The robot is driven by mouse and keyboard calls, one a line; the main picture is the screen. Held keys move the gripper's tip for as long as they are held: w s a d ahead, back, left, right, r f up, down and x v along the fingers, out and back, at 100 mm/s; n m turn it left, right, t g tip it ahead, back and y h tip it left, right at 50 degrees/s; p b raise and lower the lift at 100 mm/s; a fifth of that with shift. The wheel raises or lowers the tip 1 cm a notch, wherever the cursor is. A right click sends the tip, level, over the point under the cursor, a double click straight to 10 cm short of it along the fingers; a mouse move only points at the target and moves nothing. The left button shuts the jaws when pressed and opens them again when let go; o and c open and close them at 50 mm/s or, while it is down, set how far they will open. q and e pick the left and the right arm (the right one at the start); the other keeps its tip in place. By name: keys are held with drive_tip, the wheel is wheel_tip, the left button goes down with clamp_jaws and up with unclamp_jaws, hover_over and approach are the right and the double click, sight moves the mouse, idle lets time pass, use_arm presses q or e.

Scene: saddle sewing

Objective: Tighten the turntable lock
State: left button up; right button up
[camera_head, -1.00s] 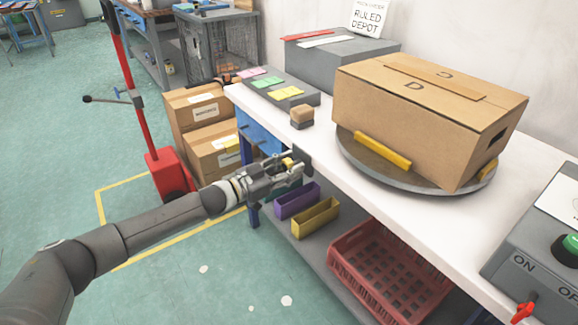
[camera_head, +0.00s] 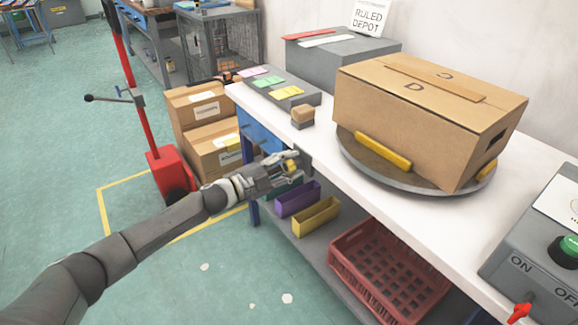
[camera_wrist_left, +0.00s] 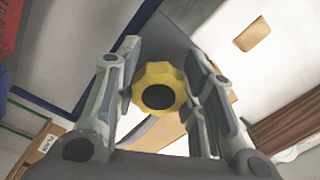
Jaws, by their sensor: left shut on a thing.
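The turntable (camera_head: 350,165) is a grey disc on the white bench, with a large cardboard box (camera_head: 400,115) standing on it between yellow stops (camera_head: 383,151). The lock is a yellow lobed knob (camera_wrist_left: 158,88) with a dark centre, at the bench's front edge. My left gripper (camera_head: 292,167) is at that edge. In the left wrist view the fingers of the left gripper (camera_wrist_left: 160,90) lie on both sides of the knob and are shut on it. In the head view the fingers mostly hide the knob. My right gripper is not in view.
A small wooden-topped block (camera_head: 303,116) and a grey holder with coloured cards (camera_head: 280,92) stand on the bench (camera_head: 440,240). Purple (camera_head: 298,199) and yellow bins (camera_head: 316,216) and a red crate (camera_head: 385,275) sit below. A control box (camera_head: 540,250) is at the right.

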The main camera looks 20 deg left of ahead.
use_arm(q)
drive_tip(key=m, duration=0.2)
drive_tip(key=shift+m, duration=0.4)
drive_tip(key=shift+m+b, duration=0.85)
drive_tip(key=shift+m, duration=1.85)
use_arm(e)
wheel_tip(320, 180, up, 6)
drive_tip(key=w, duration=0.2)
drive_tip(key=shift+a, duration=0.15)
use_arm(q)
drive_tip(key=o, duration=1)
drive_tip(key=shift+r, duration=0.1)
drive_tip(key=shift+o, duration=0.2)
drive_tip(key=shift+s+a, duration=0.1)
drive_tip(key=shift+s, duration=0.05)
drive_tip(key=v, duration=1.1)
drive_tip(key=shift+s+a, duration=0.25)
drive_tip(key=shift+s, duration=0.05)
